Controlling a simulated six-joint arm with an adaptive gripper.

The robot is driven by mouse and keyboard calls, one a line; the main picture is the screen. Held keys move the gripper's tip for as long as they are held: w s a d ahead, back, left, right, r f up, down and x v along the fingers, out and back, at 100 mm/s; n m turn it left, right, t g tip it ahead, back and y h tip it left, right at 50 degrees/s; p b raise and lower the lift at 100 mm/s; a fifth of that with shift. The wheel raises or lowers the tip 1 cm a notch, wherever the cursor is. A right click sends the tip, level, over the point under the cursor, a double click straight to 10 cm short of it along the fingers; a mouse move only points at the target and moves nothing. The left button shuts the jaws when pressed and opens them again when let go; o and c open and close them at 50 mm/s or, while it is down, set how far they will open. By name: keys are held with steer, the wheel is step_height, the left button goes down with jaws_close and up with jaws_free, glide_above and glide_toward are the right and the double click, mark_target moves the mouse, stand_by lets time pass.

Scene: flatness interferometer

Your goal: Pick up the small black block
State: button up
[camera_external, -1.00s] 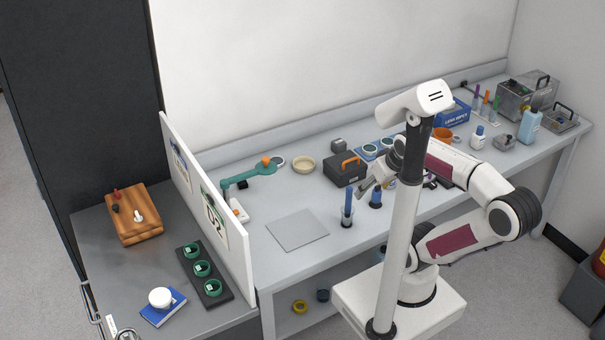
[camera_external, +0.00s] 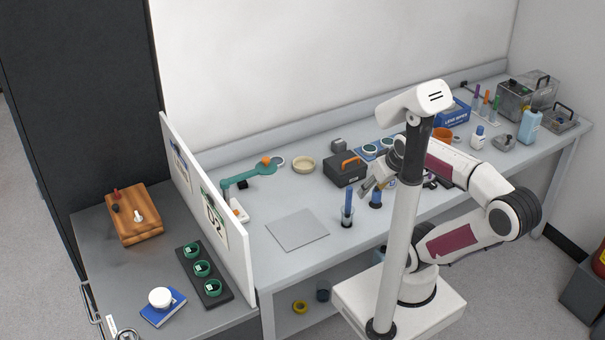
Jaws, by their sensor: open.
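A small black block (camera_external: 243,184) lies on the bench beside the green lamp arm, left of the middle of the view. My gripper (camera_external: 367,187) is open, above the bench by the blue-topped cylinders, well to the right of the black block. My arm and a white post partly hide the area around the gripper. I cannot see clearly between its fingers, but nothing visible hangs from them.
A dark toolbox (camera_external: 345,169) with an orange handle stands behind my gripper. Two blue-topped cylinders (camera_external: 347,209) stand near the front edge. A green lamp (camera_external: 252,172) reaches over the bench, and a white panel (camera_external: 210,205) borders it at left. A flat grey plate (camera_external: 297,230) lies in front.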

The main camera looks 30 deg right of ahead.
steer(key=w+d+r+n+t+h, duration=0.15)
steer(key=w+r+n, duration=0.3)
steer(key=w, duration=0.45)
steer(key=w+d+r+n+t, duration=0.3)
steer(key=w+r, duration=0.2)
steer(key=w, duration=0.5)
steer(key=w+d+r+n+t+h, duration=0.1)
steer(key=w+d+r+n+t, duration=0.2)
steer(key=w, duration=0.6)
steer(key=w+a+r+n+t+y, duration=0.15)
steer(key=w+a+n, duration=0.25)
steer(key=w+n, duration=0.5)
steer(key=w+a+r+n+t+y, duration=0.1)
steer(key=w+a+r+n+y, duration=0.15)
steer(key=w+n, duration=0.7)
steer(key=w+a+f+n+g+y, duration=0.4)
steer(key=w+a+f+n+y, duration=0.55)
steer(key=f, duration=0.45)
steer(key=s+a+f+n+g, duration=0.1)
steer(key=s+f+n+g, duration=0.1)
steer(key=f, duration=0.5)
steer(key=s+a+f+n+g+y, duration=0.1)
steer(key=s+f+n+g, duration=0.2)
steer(key=f+n, duration=0.4)
steer(key=s+a+f+n+g+y, duration=0.1)
steer(key=f+n+g, duration=0.3)
steer(key=f, duration=0.5)
steer(key=shift+s+a+n+g, duration=0.3)
steer(key=shift+s+n, duration=0.05)
steer(key=shift+s, duration=0.4)
